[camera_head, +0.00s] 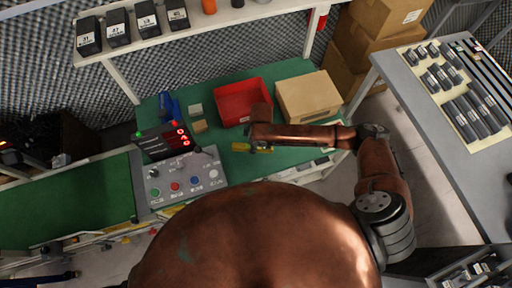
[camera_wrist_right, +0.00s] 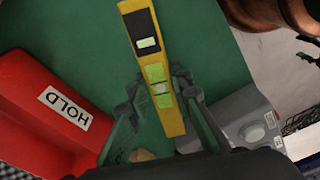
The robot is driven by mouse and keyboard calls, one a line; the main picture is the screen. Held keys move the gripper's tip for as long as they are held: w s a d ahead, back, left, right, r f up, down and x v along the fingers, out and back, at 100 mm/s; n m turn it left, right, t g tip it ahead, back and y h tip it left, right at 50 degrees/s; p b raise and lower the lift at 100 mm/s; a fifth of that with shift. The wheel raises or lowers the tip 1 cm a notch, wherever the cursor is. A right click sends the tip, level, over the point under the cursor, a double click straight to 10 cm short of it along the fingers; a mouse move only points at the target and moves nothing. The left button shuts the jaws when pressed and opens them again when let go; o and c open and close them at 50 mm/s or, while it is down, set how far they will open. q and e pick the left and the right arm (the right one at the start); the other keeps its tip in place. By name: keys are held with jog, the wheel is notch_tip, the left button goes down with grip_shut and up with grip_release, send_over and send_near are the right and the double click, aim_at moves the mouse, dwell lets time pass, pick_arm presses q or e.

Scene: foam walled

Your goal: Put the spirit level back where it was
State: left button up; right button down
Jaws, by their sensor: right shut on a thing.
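The yellow spirit level (camera_wrist_right: 141,22) is between the fingers of my right gripper (camera_wrist_right: 160,88) in the right wrist view. Its dark panel and pale green vials face the camera, and its long end points away from the gripper. In the head view the level (camera_head: 241,147) shows as a short yellow piece below my right forearm, over the green bench top (camera_head: 228,168). My right gripper is shut on it; its fingers are mostly hidden by the arm in the head view. I cannot tell whether the level touches the bench. My left gripper is not in view.
A control box (camera_head: 187,180) with buttons and a red display (camera_head: 163,142) stand left. Small blocks (camera_head: 200,126) lie near the bin.

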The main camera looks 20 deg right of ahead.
jog(key=shift+w+d+f, duration=0.25)
jog(key=shift+d+f, duration=0.05)
jog(key=shift+f, duration=0.15)
jog(key=shift+w+d+f, duration=0.2)
jog(key=shift+d+f, duration=0.05)
jog(key=shift+f, duration=0.15)
jog(key=f, duration=0.1)
jog(key=f+b, duration=0.1)
jog(key=f, duration=0.2)
jog(key=shift+w+d+b, duration=0.15)
jog(key=shift+d+b, duration=0.1)
jog(key=shift+b, duration=0.05)
jog(key=shift+r, duration=0.2)
jog(key=shift+f, duration=0.15)
jog(key=c, duration=1.7)
grip_release()
jog(key=shift+c, duration=0.2)
notch_tip(320, 180, up, 12)
jog(key=d+p, duration=0.1)
jog(key=p, duration=0.2)
jog(key=shift+s+d, duration=0.15)
jog(key=shift+s, duration=0.1)
